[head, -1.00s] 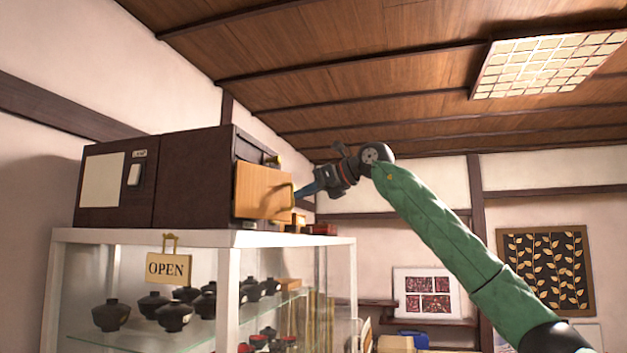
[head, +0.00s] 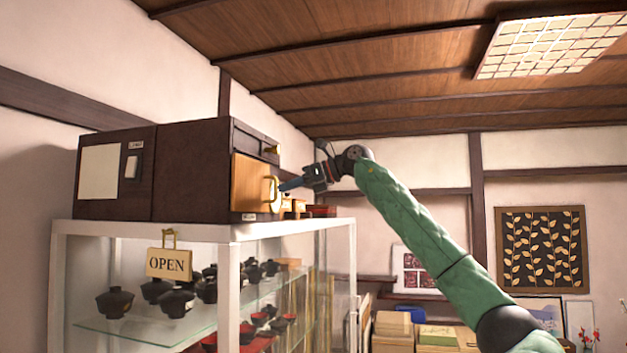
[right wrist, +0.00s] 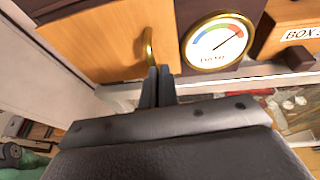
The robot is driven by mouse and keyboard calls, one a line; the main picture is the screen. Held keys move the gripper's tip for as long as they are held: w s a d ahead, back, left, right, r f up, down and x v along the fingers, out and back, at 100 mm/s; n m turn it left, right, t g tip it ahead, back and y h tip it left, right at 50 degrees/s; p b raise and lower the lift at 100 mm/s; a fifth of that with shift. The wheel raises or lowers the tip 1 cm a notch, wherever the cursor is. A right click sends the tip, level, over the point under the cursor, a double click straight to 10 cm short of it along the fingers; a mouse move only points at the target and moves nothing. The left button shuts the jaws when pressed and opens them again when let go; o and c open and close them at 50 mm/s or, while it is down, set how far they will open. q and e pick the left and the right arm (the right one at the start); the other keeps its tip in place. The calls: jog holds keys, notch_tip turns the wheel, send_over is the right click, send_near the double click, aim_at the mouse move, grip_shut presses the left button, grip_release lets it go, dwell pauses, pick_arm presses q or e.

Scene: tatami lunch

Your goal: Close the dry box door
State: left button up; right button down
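The dry box (head: 190,172) is a dark brown case on top of a glass display cabinet. Its light wooden door (head: 248,183) has a brass handle (head: 272,189) and looks nearly in line with the case front; I cannot tell whether a gap is left. Contact is unclear. My left gripper is not in view.
The white-framed glass cabinet (head: 236,232) holds dark bowls, and an OPEN sign (head: 169,263) hangs at its front. A round gauge (right wrist: 217,42) is right of the door, with a wooden box labelled BOX (right wrist: 294,20) beyond. Cartons (head: 393,324) stand lower right.

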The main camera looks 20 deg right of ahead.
jog(key=shift+d, duration=0.1)
dwell(0.5)
